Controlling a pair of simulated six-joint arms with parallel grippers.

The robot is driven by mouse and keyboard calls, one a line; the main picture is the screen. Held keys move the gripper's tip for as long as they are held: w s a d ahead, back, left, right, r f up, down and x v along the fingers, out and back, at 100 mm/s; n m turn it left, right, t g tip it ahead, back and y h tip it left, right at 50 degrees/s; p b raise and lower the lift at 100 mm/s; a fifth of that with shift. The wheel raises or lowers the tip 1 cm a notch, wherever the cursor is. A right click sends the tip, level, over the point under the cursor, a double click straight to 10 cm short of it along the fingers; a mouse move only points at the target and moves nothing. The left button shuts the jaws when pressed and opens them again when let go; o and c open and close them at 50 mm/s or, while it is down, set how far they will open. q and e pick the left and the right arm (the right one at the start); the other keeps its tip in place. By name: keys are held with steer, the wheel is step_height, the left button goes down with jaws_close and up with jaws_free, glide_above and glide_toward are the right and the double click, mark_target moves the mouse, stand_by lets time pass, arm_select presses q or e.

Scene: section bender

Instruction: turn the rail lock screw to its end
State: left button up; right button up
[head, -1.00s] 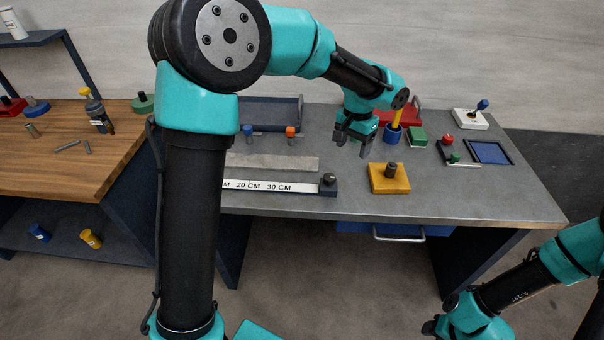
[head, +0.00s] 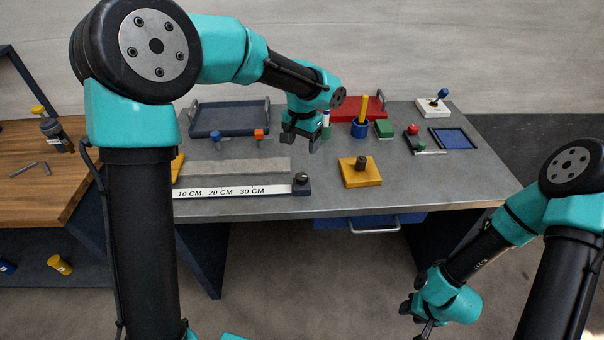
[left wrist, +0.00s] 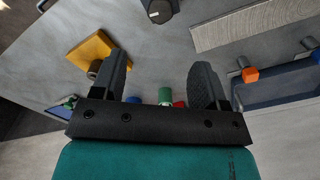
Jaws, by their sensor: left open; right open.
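The lock screw seems to be the dark round knob (head: 301,176) on a dark block at the right end of the white centimetre scale (head: 228,192). The knob also shows at the top of the left wrist view (left wrist: 158,11), beyond the fingertips. My left gripper (head: 302,142) is open and empty, above the bench and behind the knob as the head view shows it. Its two fingers are spread wide in the left wrist view (left wrist: 160,75), with nothing between them touching. My right gripper (head: 419,322) is low at the lower right, away from the bench and partly hard to see.
A grey bar (head: 235,169) lies behind the scale. A yellow block (head: 359,180) with a dark knob stands to the right. A blue cup (head: 360,130), green block (head: 384,128), red tray (head: 350,109) and dark tray (head: 230,120) are further back. Bare bench lies front right.

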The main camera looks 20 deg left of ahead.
mark_target(302, 175)
arm_select(q)
step_height(302, 175, down, 13)
steer(key=shift+r, duration=0.15)
stand_by(0.4)
steer(key=c, duration=0.9)
